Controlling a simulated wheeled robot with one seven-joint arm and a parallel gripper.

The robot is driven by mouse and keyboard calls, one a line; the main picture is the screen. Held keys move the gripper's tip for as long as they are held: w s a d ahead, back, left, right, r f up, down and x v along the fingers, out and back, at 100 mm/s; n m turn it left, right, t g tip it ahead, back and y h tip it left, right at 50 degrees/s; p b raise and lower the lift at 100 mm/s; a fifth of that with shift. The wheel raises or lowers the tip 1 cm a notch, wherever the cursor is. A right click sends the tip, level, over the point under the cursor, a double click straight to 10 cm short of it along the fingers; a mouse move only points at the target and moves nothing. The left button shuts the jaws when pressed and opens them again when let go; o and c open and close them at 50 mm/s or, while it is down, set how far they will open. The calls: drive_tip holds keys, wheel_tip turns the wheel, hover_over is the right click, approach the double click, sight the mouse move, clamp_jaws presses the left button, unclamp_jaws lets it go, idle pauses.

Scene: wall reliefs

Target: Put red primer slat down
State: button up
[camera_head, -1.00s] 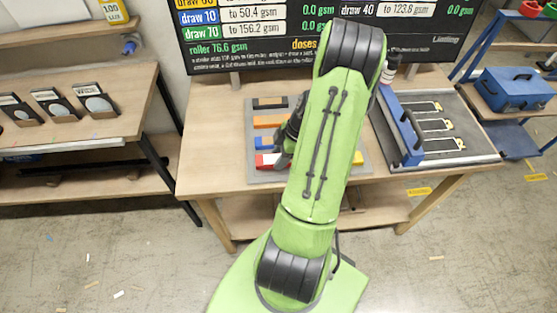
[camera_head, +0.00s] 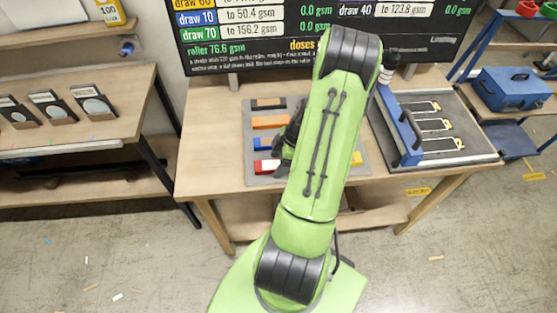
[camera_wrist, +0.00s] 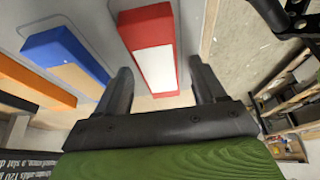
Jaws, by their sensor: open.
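The red primer slat (camera_wrist: 146,20), red with a white face, lies in the grey tray (camera_wrist: 92,12) in the wrist view. It lies just beyond and between the spread fingers of my gripper (camera_wrist: 158,88), with no visible contact. My gripper is open and empty. In the head view the red slat (camera_head: 264,166) shows at the front of the tray's left column, partly hidden by my arm. My gripper (camera_head: 284,158) is beside it, mostly hidden by my arm.
A blue slat (camera_wrist: 62,52) and an orange slat (camera_wrist: 30,80) lie beside the red one. A roller board with a blue bar (camera_head: 440,130) stands right of the tray on the wooden table (camera_head: 215,150). A dark display board (camera_head: 250,62) stands behind.

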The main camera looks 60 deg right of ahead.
drive_tip(key=p+v, duration=0.1)
drive_tip(key=v, duration=1.1)
drive_tip(key=w+a+r+m+h, duration=0.2)
drive_tip(key=w+a+r, duration=0.1)
drive_tip(key=a+r, duration=0.5)
drive_tip(key=w+a+r+m+h, duration=0.1)
drive_tip(key=w+a+r, duration=0.4)
drive_tip(key=a, duration=0.6)
drive_tip(key=s+a+r+m+t, duration=0.2)
drive_tip(key=s+a+r+m, duration=0.3)
drive_tip(key=s+a, duration=0.4)
drive_tip(key=shift+s+a, duration=0.35)
drive_tip(key=shift+a, duration=0.55)
